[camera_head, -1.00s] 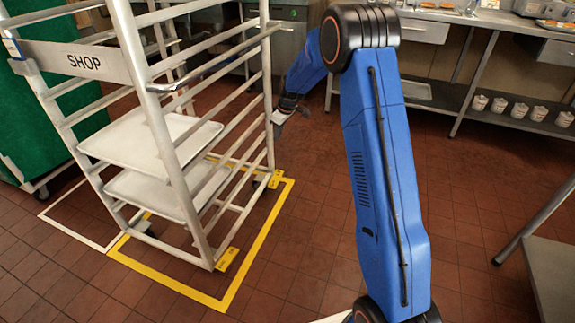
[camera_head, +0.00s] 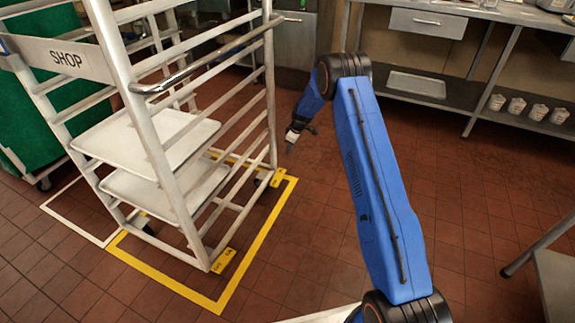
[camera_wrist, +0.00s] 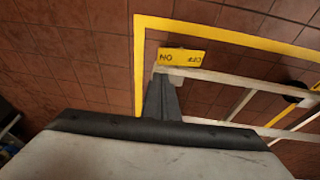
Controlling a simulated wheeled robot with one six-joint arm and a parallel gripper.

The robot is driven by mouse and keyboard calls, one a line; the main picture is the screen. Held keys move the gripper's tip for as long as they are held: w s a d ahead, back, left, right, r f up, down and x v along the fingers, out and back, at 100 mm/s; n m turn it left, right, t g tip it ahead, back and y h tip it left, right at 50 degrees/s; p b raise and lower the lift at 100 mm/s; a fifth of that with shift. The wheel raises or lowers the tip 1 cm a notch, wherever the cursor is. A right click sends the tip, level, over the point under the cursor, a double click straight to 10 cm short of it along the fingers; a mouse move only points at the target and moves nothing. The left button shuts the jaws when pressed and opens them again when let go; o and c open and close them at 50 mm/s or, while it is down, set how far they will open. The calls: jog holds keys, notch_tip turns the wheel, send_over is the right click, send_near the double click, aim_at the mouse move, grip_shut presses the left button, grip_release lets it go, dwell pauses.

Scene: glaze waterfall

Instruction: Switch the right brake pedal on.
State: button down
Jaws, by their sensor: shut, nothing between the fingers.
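Two yellow brake pedals stick out at the foot of the wheeled rack (camera_head: 215,130). The right brake pedal (camera_head: 277,178) is at the far right post, and the other pedal (camera_head: 223,260) is at the near post. My gripper (camera_head: 289,150) is shut and empty, pointing down, above and behind the right pedal in the head view.
Yellow floor tape (camera_head: 258,237) frames the rack, which holds two pale trays (camera_head: 165,185). A steel counter (camera_head: 470,20) with a lower shelf stands behind. Another table (camera_head: 556,285) is at the lower right. The tiled floor between is clear.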

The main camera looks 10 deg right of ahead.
aim_at(285, 170)
dwell(0.3)
jog(key=x, duration=0.9)
jog(key=d+x, duration=0.1)
jog(key=x, duration=0.3)
jog(key=shift+f, duration=0.5)
jog(key=shift+w+d+f+g+y, duration=0.25)
jog(key=shift+w+f+g, duration=0.1)
jog(key=shift+f, duration=0.15)
jog(key=shift+w+d+f+g+y, duration=0.2)
jog(key=shift+f+g+y, duration=0.1)
jog(key=shift+f, duration=0.2)
jog(key=shift+w+d+f+g+y, duration=0.25)
jog(key=shift+w+f+g, duration=0.1)
jog(key=shift+f, duration=0.15)
